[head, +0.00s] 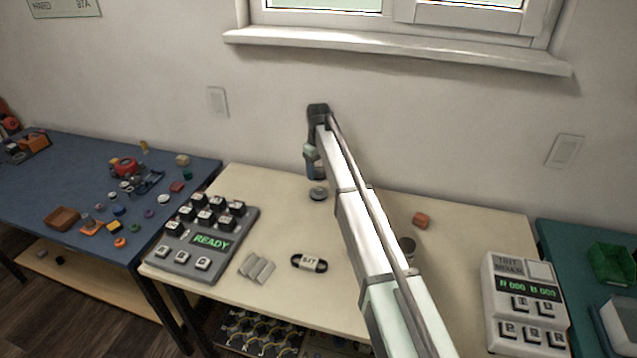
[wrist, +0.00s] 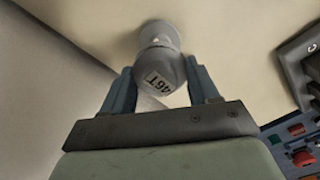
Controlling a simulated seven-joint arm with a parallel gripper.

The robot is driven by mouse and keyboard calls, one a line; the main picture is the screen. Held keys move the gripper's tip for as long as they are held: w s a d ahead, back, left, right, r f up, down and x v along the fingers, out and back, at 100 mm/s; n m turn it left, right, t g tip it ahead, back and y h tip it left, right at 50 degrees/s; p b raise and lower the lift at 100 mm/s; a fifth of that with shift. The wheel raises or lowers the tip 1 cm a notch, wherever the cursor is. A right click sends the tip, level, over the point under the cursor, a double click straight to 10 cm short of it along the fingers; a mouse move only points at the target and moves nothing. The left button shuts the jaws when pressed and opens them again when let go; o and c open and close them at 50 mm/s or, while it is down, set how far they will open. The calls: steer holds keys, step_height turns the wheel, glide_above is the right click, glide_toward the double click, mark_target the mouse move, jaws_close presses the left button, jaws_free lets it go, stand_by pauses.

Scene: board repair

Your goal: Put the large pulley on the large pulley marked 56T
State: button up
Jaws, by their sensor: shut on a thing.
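My gripper (wrist: 163,88) is shut on a grey round pulley (wrist: 170,72). Its label appears to read 46T, tilted in the wrist view. In the head view my gripper (head: 315,175) hangs low near the back of the cream table, and the held pulley cannot be made out clearly. A grey disc-like part (head: 318,194), perhaps the other pulley, lies on the table just below the fingers. A paler round part (wrist: 158,36) shows beyond the held pulley in the wrist view. I cannot tell whether they touch, and no 56T mark is readable.
The cream table (head: 455,268) holds a READY keypad box (head: 205,243), grey bars (head: 257,268), a black labelled loop (head: 309,263), an orange block (head: 421,220), a small cup (head: 407,247) and a tester (head: 524,305). The blue table (head: 55,180) is cluttered. The wall is close behind.

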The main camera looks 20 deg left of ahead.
mark_target(318, 189)
steer(key=shift+f, duration=2.55)
steer(key=shift+f, duration=0.15)
steer(key=o, duration=1)
steer(key=shift+o, duration=0.2)
step_height(318, 189, up, 12)
steer(key=shift+r, duration=0.2)
